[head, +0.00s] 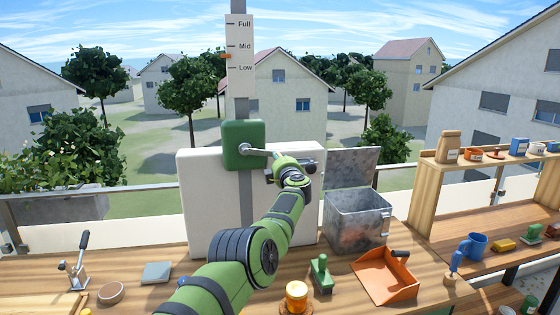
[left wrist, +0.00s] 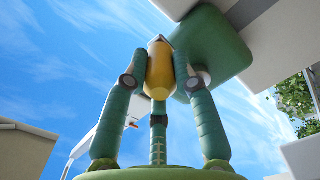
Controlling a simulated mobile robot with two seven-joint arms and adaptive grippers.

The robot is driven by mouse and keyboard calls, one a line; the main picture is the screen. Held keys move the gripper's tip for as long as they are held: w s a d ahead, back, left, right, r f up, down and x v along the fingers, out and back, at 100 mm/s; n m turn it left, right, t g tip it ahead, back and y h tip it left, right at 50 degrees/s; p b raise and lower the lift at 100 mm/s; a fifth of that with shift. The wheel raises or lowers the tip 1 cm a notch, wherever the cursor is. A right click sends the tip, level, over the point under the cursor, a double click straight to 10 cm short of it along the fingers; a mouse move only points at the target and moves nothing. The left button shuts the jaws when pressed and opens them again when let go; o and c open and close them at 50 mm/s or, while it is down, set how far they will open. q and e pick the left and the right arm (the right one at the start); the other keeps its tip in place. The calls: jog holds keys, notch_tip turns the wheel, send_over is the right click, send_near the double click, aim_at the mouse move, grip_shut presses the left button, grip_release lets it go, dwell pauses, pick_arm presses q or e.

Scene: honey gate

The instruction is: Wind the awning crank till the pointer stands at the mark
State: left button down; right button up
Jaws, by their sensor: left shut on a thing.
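The green crank box (head: 236,150) is on a post in front of a white panel. Its grey crank arm (head: 258,150) points right, toward my left gripper (head: 282,166). In the left wrist view the left gripper's green fingers (left wrist: 160,75) are shut around the yellow crank handle (left wrist: 158,72). In the head view the handle is hidden by the gripper. Above the box, the white scale (head: 240,85) reads Full, Mid and Low. The orange pointer (head: 226,56) stands at its left edge, between Mid and Low. My right gripper is not in view.
A metal bin (head: 356,218) with a raised lid stands right of my arm. An orange dustpan (head: 384,276), a green-handled tool (head: 321,274) and an amber jar (head: 297,296) are on the wooden bench. A wooden shelf (head: 425,195) is at right.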

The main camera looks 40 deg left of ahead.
pick_arm(q)
jog(key=shift+a+f, duration=0.1)
jog(key=c, duration=1)
grip_release()
jog(key=shift+a+f, duration=0.1)
